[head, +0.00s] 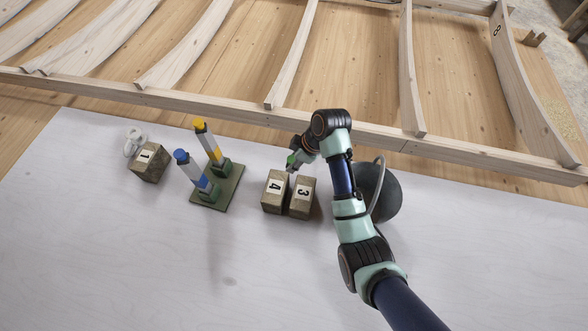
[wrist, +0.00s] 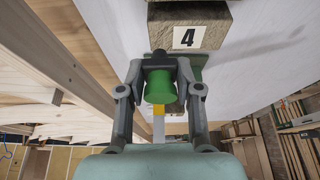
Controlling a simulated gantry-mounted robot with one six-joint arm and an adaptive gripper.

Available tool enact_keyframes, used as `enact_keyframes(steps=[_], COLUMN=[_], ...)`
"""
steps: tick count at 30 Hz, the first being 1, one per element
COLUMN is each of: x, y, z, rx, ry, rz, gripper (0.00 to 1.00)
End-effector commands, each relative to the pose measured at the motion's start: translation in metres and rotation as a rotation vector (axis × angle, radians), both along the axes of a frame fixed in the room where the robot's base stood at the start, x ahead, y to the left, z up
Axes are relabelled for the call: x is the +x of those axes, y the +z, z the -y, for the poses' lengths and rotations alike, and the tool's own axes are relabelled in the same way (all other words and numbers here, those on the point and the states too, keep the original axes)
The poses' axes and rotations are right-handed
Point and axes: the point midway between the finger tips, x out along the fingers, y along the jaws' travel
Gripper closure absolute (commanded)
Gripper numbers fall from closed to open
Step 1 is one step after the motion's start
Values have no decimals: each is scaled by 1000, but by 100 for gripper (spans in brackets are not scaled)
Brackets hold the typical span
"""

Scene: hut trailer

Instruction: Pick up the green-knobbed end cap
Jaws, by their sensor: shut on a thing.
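The green-knobbed end cap (wrist: 160,86) is between the two fingers of my gripper (wrist: 160,72) in the wrist view, and the fingers are shut on it. The knob shows plainly, with a dark part at its upper end. In the head view my gripper (head: 294,160) is just above the far edge of the block marked 4 (head: 272,203), and a small bit of green shows there. The cap is mostly hidden by the gripper in that view. I cannot tell whether it touches anything below.
A green stand (head: 227,196) holds tilted-looking posts with a blue knob (head: 181,155) and a yellow knob (head: 199,124). Blocks marked 3 (head: 301,207) and 1 (head: 149,167) stand nearby. A dark round object (head: 386,198) is beside my arm. A timber frame (head: 250,107) borders the white surface.

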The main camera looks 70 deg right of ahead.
Motion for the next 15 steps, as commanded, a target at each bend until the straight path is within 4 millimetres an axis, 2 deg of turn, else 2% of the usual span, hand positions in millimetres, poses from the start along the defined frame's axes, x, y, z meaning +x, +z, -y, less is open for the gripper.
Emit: enact_keyframes(steps=[1, 6, 10, 15], x=[1, 0, 0, 0], y=[22, 73, 99, 111], z=[1, 1, 0, 0], rx=[-4, -3, -1, 1], ry=[0, 0, 0, 0], rz=[3, 1, 0, -1], gripper=[89, 89, 89, 89])
